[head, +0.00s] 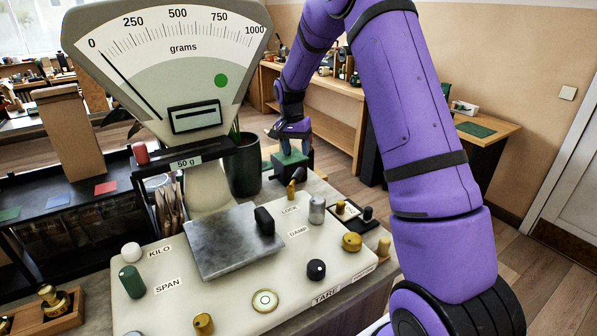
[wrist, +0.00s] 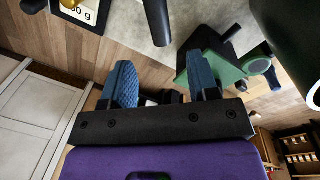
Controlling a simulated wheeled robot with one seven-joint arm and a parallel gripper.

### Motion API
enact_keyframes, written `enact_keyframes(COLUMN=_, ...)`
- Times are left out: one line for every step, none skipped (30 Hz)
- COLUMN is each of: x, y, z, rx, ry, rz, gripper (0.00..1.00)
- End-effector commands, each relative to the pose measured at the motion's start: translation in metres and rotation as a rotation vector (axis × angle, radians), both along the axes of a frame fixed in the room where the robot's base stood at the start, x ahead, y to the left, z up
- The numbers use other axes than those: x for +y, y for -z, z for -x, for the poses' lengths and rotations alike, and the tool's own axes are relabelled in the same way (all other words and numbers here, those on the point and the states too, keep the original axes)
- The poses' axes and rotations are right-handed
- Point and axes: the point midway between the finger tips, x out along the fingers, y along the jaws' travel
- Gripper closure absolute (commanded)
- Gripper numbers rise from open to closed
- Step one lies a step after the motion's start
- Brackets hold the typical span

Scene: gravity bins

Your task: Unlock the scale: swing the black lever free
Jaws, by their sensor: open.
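A short black lever-like piece (head: 264,221) sits at the right edge of the scale's grey metal plate (head: 225,250), beside the LOCK label (head: 290,210). My gripper (head: 290,148) hangs behind the scale's right rear corner, apart from the lever. In the wrist view my gripper (wrist: 163,85) is open, its two blue fingers apart with nothing held. A black rod (wrist: 158,22) enters at the top of that view; I cannot tell whether it is the lever.
A green-topped object (head: 290,160) is beneath my gripper, close to a finger in the wrist view (wrist: 215,60). The dial head (head: 175,65) rises at left. A dark plant pot (head: 243,165) stands behind the scale. Several knobs, including a black one (head: 316,270), crowd the deck.

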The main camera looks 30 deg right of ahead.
Motion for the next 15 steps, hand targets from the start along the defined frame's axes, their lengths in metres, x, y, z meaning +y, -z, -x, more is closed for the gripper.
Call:
enact_keyframes(x=-0.001, y=0.010, z=0.001, rx=0.003, ry=0.000, rz=-0.001, gripper=0.45)
enact_keyframes(x=-0.001, y=0.016, z=0.002, rx=0.003, ry=0.001, rz=-0.001, gripper=0.45)
enact_keyframes(x=-0.002, y=0.023, z=0.003, rx=0.003, ry=0.001, rz=-0.001, gripper=0.45)
enact_keyframes(x=-0.002, y=0.029, z=0.003, rx=0.004, ry=0.001, rz=-0.002, gripper=0.45)
enact_keyframes(x=-0.002, y=0.034, z=0.004, rx=0.004, ry=0.001, rz=-0.002, gripper=0.45)
enact_keyframes(x=-0.003, y=0.041, z=0.004, rx=0.002, ry=0.002, rz=-0.001, gripper=0.45)
enact_keyframes(x=-0.003, y=0.045, z=0.004, rx=0.003, ry=0.001, rz=-0.001, gripper=0.45)
enact_keyframes(x=-0.003, y=0.050, z=0.005, rx=0.003, ry=0.001, rz=-0.001, gripper=0.45)
enact_keyframes(x=-0.004, y=0.056, z=0.005, rx=0.002, ry=0.000, rz=-0.001, gripper=0.45)
enact_keyframes(x=-0.004, y=0.060, z=0.006, rx=0.003, ry=0.000, rz=0.000, gripper=0.45)
enact_keyframes(x=-0.004, y=0.063, z=0.006, rx=0.003, ry=0.000, rz=0.000, gripper=0.45)
enact_keyframes(x=-0.005, y=0.068, z=0.006, rx=0.001, ry=0.000, rz=0.000, gripper=0.45)
enact_keyframes(x=-0.005, y=0.071, z=0.006, rx=0.001, ry=0.000, rz=0.000, gripper=0.45)
enact_keyframes(x=-0.005, y=0.073, z=0.006, rx=0.001, ry=0.000, rz=0.000, gripper=0.45)
enact_keyframes(x=-0.005, y=0.076, z=0.007, rx=0.001, ry=0.000, rz=0.000, gripper=0.45)
